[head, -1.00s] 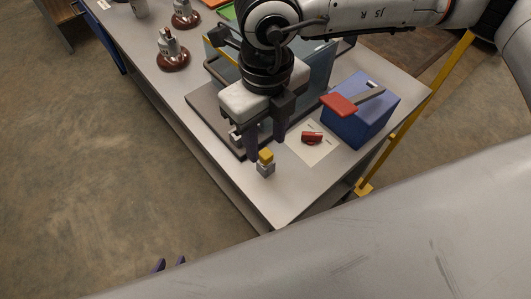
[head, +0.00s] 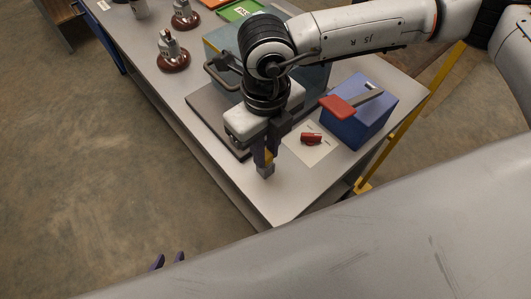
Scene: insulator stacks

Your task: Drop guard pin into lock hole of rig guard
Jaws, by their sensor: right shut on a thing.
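The guard pin (head: 269,157) shows as a small yellow piece between the fingers of my right gripper (head: 266,158). The gripper is shut on it, pointing down, near the bench's front corner. A small grey block (head: 265,171) sits directly below the yellow piece. I cannot tell whether the pin still touches it. The rig guard (head: 315,79), a blue-grey box with a dark handle, stands behind my right wrist on a dark base plate. Its lock hole is hidden.
A blue box (head: 362,113) with a red-handled lever stands to the right. A red item (head: 311,138) lies on a white sheet (head: 318,154). Brown insulators (head: 172,54) and a green tray (head: 240,10) are further back. The bench's front corner (head: 280,208) is bare.

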